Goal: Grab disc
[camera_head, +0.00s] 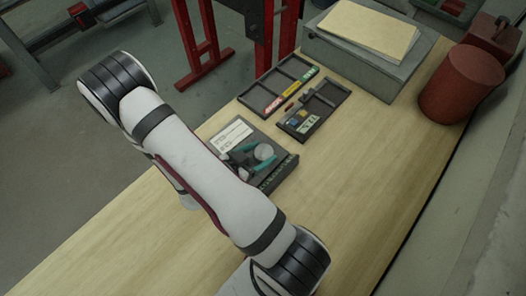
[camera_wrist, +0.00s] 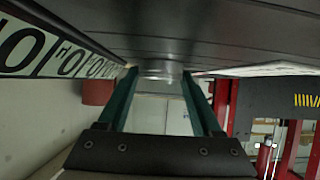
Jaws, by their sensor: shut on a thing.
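The disc (camera_head: 264,152) is a round, light grey piece at the dark panel (camera_head: 275,176) on the wooden bench. It also shows as a pale metal piece between the fingertips in the wrist view (camera_wrist: 160,72). My gripper (camera_head: 259,156) has teal fingers, one on each side of the disc. In the wrist view my gripper (camera_wrist: 160,80) is shut on the disc, close against a dark flat surface. I cannot tell whether the disc is touching that surface. The lower side of the disc is hidden.
A printed white sheet (camera_head: 232,134) lies beside the disc. Two dark trays, one with coloured strips (camera_head: 296,82) and one with small blocks (camera_head: 317,112), lie farther back. A grey box (camera_head: 372,72) and red can (camera_head: 462,85) stand at the back right. The right front bench is clear.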

